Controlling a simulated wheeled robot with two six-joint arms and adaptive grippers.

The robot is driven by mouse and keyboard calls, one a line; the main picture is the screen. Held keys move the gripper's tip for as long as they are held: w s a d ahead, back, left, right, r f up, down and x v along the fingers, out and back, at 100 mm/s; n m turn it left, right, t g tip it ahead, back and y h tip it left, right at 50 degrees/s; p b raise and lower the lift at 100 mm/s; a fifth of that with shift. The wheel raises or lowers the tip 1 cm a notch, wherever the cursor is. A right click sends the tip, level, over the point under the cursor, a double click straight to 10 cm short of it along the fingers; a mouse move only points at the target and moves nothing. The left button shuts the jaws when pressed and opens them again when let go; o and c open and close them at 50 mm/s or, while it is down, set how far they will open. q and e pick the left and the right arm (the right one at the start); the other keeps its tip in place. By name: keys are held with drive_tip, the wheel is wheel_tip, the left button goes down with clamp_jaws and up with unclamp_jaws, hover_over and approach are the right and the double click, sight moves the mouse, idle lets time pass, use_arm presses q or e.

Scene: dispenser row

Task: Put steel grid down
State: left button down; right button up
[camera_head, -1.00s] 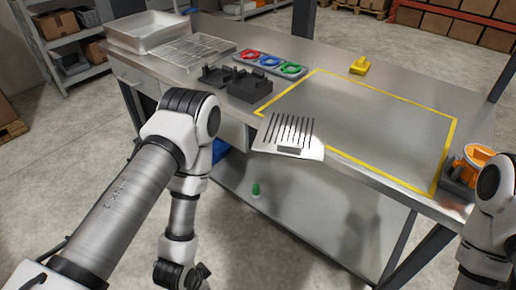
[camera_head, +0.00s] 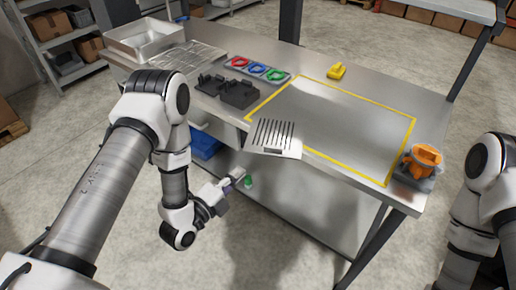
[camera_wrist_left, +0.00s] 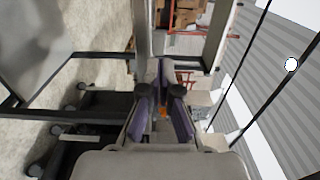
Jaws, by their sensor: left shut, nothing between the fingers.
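My left gripper (camera_head: 238,177) is below the tabletop in front of the table, well away from the flat grid. Its fingers (camera_wrist_left: 163,107) are shut and empty in the left wrist view. My right arm shows at the right edge, but its gripper is not in view.
A yellow outline (camera_head: 398,150) marks a clear table area. Black holders (camera_head: 238,94), a tray of coloured rings (camera_head: 257,69), a yellow item (camera_head: 337,71) and an orange item (camera_head: 424,160) stand around it. A small green object (camera_head: 248,182) shows beside my left gripper.

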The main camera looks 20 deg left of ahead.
use_arm(q)
drive_tip(key=p, duration=0.2)
approach(277, 140)
drive_tip(key=shift+s+a+r, duration=0.1)
drive_tip(key=shift+s+r, duration=0.05)
drive_tip(key=shift+r, duration=0.25)
drive_tip(key=shift+s+a+r, duration=0.1)
drive_tip(key=shift+a+r, duration=0.05)
drive_tip(key=shift+r, duration=0.25)
drive_tip(key=shift+w+d+p, duration=0.25)
drive_tip(key=shift+w+p, duration=0.05)
drive_tip(key=shift+w, duration=0.1)
drive_tip(key=shift+w+f, duration=0.15)
drive_tip(key=b+x, duration=0.3)
drive_tip(key=x, duration=0.1)
drive_tip(key=b+x, duration=0.4)
drive_tip(key=x, duration=0.1)
drive_tip(key=shift+w+d+f, duration=0.1)
drive_tip(key=shift+w+f, duration=0.15)
drive_tip(key=shift+w+r, duration=0.15)
drive_tip(key=shift+r, duration=0.15)
